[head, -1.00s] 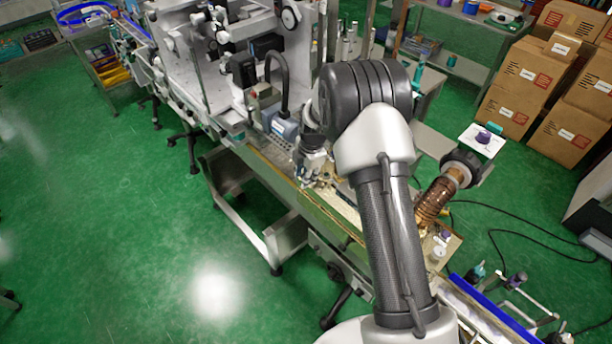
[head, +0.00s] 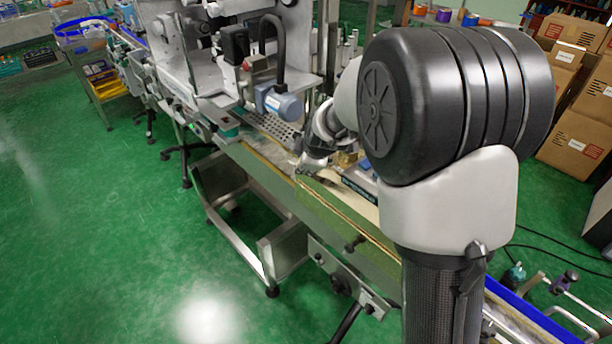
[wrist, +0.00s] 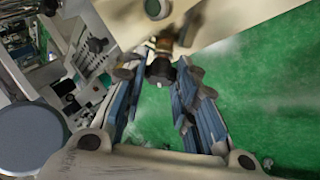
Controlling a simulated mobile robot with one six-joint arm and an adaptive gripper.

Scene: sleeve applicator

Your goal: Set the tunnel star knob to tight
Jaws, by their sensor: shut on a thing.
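The dark star knob (wrist: 160,69) shows in the wrist view on a brassy stem (wrist: 163,42), below a pale machine panel (wrist: 215,18). My gripper (wrist: 160,76) has its two blue-grey fingers on either side of the knob, with the tips closed against it. The picture is blurred, so the knob's lobes and its tight or loose setting cannot be read. In the head view my gripper (head: 313,168) is at the conveyor side of the sleeve machine (head: 270,60). The knob cannot be made out there.
The conveyor (head: 265,170) runs diagonally along the machine. A blue-grey motor (head: 280,103) stands close to my wrist. Cardboard boxes (head: 575,140) are stacked at the right. Green floor (head: 110,240) is open at the left.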

